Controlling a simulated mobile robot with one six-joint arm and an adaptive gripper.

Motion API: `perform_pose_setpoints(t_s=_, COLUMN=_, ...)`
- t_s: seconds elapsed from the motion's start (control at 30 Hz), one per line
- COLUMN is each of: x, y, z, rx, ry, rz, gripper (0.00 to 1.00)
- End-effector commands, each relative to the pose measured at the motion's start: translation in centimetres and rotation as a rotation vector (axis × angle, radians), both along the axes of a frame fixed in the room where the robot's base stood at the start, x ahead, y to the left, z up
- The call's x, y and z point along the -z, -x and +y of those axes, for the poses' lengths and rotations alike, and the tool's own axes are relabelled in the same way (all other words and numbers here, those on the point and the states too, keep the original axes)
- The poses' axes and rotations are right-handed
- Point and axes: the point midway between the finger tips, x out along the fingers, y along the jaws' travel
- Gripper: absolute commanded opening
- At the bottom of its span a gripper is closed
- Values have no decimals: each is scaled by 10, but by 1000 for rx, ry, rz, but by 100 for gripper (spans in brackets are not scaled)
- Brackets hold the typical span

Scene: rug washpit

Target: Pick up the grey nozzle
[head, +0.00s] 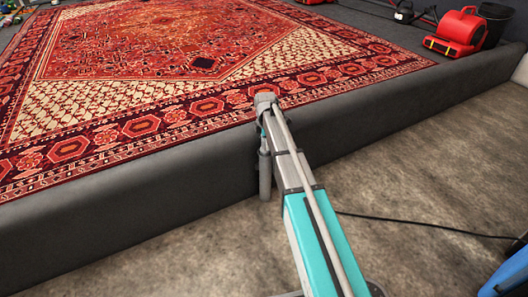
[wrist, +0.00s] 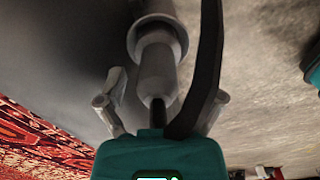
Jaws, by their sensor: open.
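In the wrist view, the grey nozzle (wrist: 158,65) appears as a tapered cylinder with a wider collar. Its narrow end points down the picture toward the teal body of my gripper. My gripper (wrist: 160,100) is open, with one grey finger to the left of the nozzle's narrow end and one to the right. I cannot tell whether either finger touches it. A dark curved strip passes in front of the right finger.
A red patterned rug (head: 150,70) lies on a raised dark platform (head: 130,220). Bare concrete floor (head: 440,150) is to the right, crossed by a black cable (head: 420,226). A red blower (head: 458,30) stands at the back right. A blue object (head: 512,275) is at the lower right.

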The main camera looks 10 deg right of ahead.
Motion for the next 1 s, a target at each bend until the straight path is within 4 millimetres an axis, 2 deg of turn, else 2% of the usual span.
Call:
perform_pose_setpoints(t_s=0.57, x=0, y=0, z=0, rx=0, ry=0, rz=0, gripper=85)
perform_pose_setpoints(t_s=1.0, x=0, y=0, z=-1, rx=1, ry=0, rz=0, gripper=3)
